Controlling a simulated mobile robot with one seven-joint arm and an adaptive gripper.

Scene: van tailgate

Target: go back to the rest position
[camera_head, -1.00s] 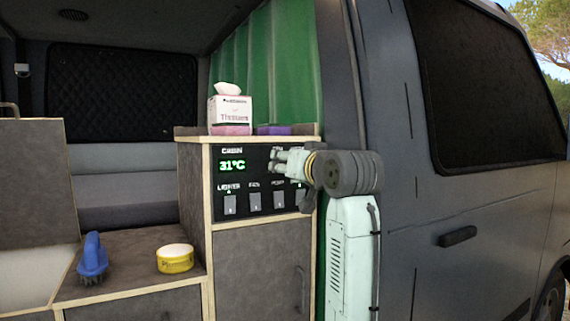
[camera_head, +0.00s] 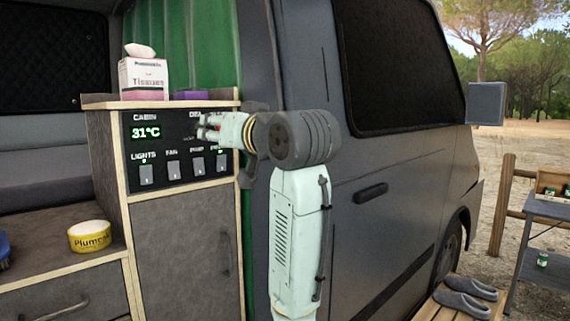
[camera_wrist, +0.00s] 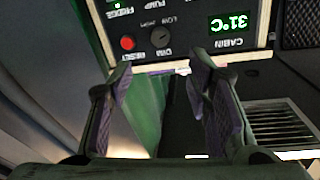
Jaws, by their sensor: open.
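My gripper (camera_head: 206,127) is in front of the upper right of the black control panel (camera_head: 180,178) in the head view. In the wrist view my gripper (camera_wrist: 160,78) is open, its two fingers apart with nothing between them. The panel (camera_wrist: 180,52) appears upside down there, beyond the fingertips. It shows a red reset button (camera_wrist: 128,43), a dim knob (camera_wrist: 164,36) and a green 31°C display (camera_wrist: 229,22). In the head view my arm hides part of the panel's right side. Green lights show above the lights and rightmost switches.
A tissue box (camera_head: 143,78) and a purple item (camera_head: 191,95) stand on the cabinet top. The van's side (camera_head: 345,225) is close behind my arm. Slippers (camera_head: 466,298) lie on a wooden step, with a table (camera_head: 548,208) at right.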

